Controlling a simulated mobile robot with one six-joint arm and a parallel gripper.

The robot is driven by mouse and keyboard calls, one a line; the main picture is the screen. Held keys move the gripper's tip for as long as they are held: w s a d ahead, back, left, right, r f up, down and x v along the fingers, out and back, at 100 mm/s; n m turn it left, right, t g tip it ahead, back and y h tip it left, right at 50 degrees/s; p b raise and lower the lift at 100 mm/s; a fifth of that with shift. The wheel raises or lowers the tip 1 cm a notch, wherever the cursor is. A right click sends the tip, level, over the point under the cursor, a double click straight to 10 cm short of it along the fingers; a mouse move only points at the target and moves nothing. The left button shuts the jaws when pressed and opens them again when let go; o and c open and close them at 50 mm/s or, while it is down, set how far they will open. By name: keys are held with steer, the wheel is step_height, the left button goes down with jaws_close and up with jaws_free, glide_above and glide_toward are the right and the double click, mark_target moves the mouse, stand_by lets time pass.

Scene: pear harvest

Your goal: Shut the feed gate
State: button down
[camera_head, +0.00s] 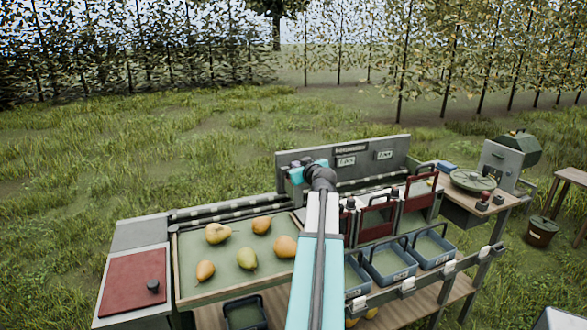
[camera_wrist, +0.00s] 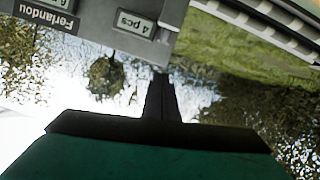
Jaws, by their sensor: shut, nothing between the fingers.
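My gripper (camera_wrist: 160,84) shows in the wrist view as two dark fingers closed together, with nothing held. In the head view the fingers cannot be made out; my arm reaches over the sorting bench toward the back board. No part is clearly labelled as the feed gate. Red-framed gates stand right of my arm: one (camera_head: 377,216) is low, and another (camera_head: 420,193) stands higher, at the right. A flat red panel (camera_head: 135,279) with a black knob (camera_head: 153,286) lies at the bench's left end. My gripper touches none of these that I can see.
A tray (camera_head: 187,290) holds several pears left of my arm. Blue bins (camera_head: 390,267) hang in front of the gates. The back board (camera_head: 290,160), with "4 pcs" on a display (camera_wrist: 132,25), is close to my gripper. A round scale-like pan (camera_head: 473,181) stands at right.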

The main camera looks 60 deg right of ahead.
steer(key=shift+v, duration=1.35)
